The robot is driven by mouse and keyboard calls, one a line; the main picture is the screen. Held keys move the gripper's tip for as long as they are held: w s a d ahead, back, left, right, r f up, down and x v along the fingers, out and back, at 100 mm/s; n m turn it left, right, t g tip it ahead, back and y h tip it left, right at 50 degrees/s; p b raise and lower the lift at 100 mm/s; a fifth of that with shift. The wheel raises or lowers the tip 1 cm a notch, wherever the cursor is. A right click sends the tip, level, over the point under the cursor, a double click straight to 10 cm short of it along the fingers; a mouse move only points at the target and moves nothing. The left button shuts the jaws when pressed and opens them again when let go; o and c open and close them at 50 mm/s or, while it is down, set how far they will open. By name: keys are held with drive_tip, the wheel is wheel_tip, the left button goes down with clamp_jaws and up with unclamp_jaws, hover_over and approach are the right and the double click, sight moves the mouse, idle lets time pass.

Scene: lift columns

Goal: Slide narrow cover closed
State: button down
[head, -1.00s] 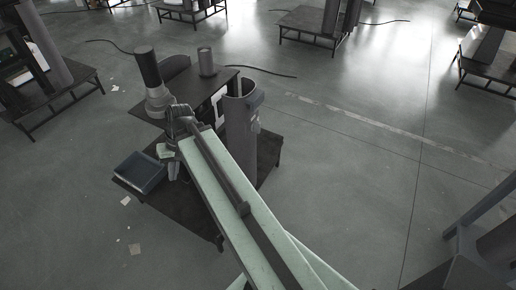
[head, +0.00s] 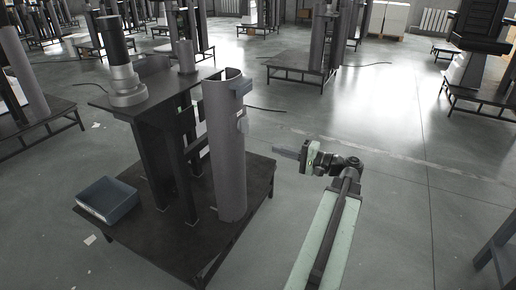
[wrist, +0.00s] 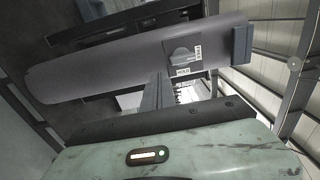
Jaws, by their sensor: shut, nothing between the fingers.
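I cannot tell for sure which part is the narrow cover. My gripper (head: 276,151) is shut and empty, right of the tube, pointing left and apart from it in the head view. Its fingers (wrist: 158,92) show below the tube in the wrist view.
The platform (head: 225,235) also bears a blue-grey tray (head: 107,200) and a dark stand (head: 150,90) with a cylindrical device (head: 122,70) on top. The floor between the platform and my arm is clear. Other platforms stand farther back.

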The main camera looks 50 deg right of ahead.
sight(238, 138)
drive_tip(key=x, duration=1.3)
drive_tip(key=shift+w, duration=0.25)
